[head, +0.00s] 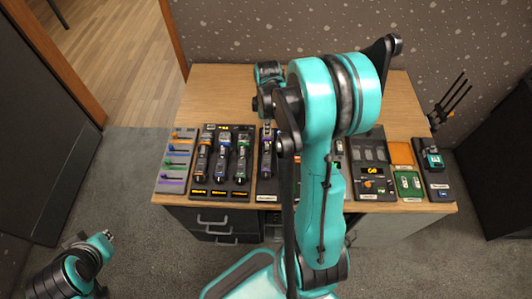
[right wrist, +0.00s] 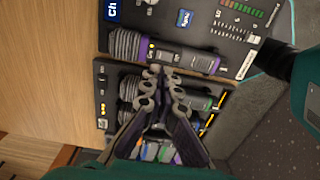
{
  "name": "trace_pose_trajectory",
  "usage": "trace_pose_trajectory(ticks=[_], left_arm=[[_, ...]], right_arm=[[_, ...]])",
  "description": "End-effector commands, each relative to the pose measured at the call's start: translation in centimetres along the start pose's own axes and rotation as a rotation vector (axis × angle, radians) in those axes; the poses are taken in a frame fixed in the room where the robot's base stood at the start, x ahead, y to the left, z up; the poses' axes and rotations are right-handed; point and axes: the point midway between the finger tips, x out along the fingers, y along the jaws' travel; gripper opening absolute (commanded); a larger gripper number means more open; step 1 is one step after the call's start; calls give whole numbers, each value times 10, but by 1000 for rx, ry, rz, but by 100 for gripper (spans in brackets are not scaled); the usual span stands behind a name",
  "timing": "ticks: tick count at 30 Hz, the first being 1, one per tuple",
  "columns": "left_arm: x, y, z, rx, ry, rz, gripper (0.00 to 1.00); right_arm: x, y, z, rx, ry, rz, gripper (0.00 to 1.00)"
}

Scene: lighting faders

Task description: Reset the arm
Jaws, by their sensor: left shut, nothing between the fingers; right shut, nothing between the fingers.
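My right arm stretches across the middle of the head view over the desk. Its gripper is largely hidden behind the arm there.
The wooden desk (head: 222,88) is bare towards the back. A panel with coloured sliders (head: 178,161) stands at its left end.

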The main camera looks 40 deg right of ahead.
Motion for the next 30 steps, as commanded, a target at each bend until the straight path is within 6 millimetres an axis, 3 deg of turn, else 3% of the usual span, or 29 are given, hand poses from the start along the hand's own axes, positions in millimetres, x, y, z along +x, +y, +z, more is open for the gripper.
trace_pose_trajectory(ticks=[13,17,23,30], left_arm=[[1,0,1,0,0,0,0],[1,0,1,0,0,0,0],[2,0,2,0,0,0,0],[3,0,2,0,0,0,0]], right_arm=[[0,0,0,1,0,1,0],[-9,-6,-7,27,6,21,0],[-48,-37,-33,170,54,115,0],[-90,-88,-62,388,177,226,0]])
